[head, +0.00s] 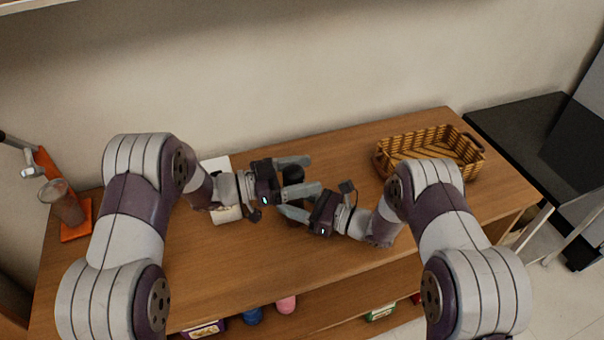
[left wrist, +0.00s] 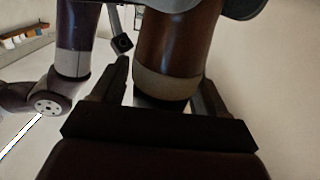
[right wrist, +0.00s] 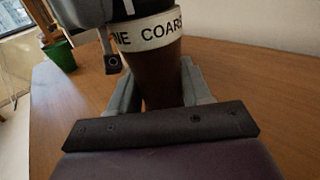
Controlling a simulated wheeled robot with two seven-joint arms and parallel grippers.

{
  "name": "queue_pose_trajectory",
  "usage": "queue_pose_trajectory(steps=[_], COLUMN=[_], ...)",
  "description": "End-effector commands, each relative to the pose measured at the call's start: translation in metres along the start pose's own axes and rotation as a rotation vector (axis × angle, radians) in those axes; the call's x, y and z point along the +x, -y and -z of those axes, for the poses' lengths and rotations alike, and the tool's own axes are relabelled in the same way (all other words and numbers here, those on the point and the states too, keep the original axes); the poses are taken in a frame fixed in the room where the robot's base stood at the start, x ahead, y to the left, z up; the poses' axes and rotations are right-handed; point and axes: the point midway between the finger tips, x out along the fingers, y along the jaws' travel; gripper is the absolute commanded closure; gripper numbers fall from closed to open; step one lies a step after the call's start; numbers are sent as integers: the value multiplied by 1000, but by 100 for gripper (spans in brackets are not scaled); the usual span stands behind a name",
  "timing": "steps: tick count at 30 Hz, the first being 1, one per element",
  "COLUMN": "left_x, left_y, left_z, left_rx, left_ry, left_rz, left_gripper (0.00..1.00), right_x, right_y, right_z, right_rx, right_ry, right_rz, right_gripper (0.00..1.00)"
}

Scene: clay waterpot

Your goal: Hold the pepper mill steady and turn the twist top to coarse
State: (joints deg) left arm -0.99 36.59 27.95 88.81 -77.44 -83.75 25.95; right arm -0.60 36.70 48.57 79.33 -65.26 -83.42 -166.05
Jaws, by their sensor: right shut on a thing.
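The brown pepper mill stands upright on the wooden table; its dark top (head: 292,174) shows in the head view. In the right wrist view, a white band (right wrist: 152,31) reading "COARS" circles the mill above its brown body (right wrist: 163,88). My right gripper (head: 296,213) is shut on the body, below the band; its fingers flank it in the right wrist view (right wrist: 160,90). My left gripper (head: 306,176) is open, its fingers on either side of the dark top. In the left wrist view (left wrist: 163,95), the mill's brown body (left wrist: 178,40) and pale band (left wrist: 165,85) show. The marker's setting is hidden.
A wicker basket (head: 408,146) stands at the back right of the table. A white flat item (head: 226,213) lies behind and under my left arm. An orange stand (head: 76,232) with a glass (head: 62,203) is at the far left. A green pot (right wrist: 60,56) shows in the right wrist view.

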Motion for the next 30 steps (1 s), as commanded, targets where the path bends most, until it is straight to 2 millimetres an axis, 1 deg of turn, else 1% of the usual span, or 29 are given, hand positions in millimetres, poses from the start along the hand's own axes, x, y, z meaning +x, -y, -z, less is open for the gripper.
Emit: queue_pose_trajectory(steps=[1,2,3,4,11,17,23,30], left_x=[0,0,0,0,0,0,0,0], left_y=[0,0,0,0,0,1,3,6], left_z=[0,0,0,0,0,1,1,1], left_rx=[0,0,0,0,-1,-1,-2,-2], left_ry=[0,0,0,0,-1,-3,-2,-1], left_rz=[0,0,0,0,9,74,217,436], left_gripper=[44,53,66,76,76,76,76,76], right_x=[0,0,0,0,0,0,0,0], right_y=[0,0,0,0,0,0,0,0], right_z=[0,0,0,0,0,0,0,0], right_rx=[1,1,1,1,1,1,1,1], right_ry=[-1,-1,-1,-1,-1,-1,-1,-1], right_rz=[0,0,0,0,0,0,0,0], right_gripper=[89,89,89,89,89,89,89,89])
